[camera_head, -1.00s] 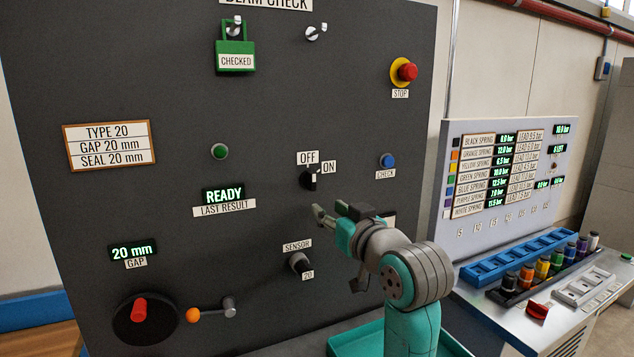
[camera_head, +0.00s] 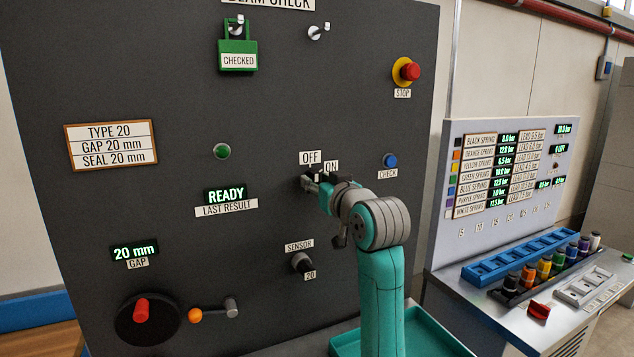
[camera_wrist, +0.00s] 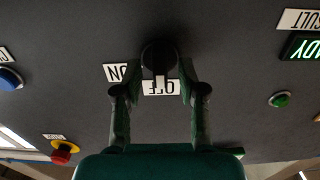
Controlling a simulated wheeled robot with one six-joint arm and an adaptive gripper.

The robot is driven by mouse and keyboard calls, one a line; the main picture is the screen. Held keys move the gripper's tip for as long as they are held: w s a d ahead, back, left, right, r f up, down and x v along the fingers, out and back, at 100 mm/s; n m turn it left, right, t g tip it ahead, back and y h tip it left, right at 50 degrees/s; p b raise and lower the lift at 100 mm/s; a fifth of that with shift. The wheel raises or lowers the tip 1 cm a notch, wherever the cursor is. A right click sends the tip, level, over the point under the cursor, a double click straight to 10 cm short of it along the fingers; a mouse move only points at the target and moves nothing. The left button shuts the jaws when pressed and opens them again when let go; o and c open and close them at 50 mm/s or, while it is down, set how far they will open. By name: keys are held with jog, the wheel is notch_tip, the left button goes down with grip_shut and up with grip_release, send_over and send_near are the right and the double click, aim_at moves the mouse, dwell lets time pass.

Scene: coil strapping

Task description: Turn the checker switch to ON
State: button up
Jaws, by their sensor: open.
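The checker switch (camera_wrist: 158,55) is a black rotary knob on the dark panel, with a white pointer mark. In the wrist view the pointer lies over the OFF label (camera_wrist: 161,88), and the ON label (camera_wrist: 117,72) is beside it. In the head view the OFF label (camera_head: 311,158) and ON label (camera_head: 331,165) sit above the knob, which my gripper partly hides. My gripper (camera_head: 318,180) is at the switch. In the wrist view my gripper (camera_wrist: 159,88) is open, one finger on each side of the knob. I cannot tell whether the fingers touch it.
The sensor knob (camera_head: 301,262) is below the switch. The blue CHECK button (camera_head: 390,160) is to the right, and the red STOP button (camera_head: 407,71) is above it. The READY display (camera_head: 226,195) is to the left. A teal tray (camera_head: 430,335) lies below my arm.

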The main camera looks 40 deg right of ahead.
jog(key=shift+w, duration=0.35)
grip_shut()
jog(key=shift+d+m, duration=0.1)
jog(key=shift+m, duration=0.2)
jog(key=m, duration=1.1)
jog(key=shift+d+f, duration=0.15)
jog(key=shift+m, duration=0.3)
dwell(0.3)
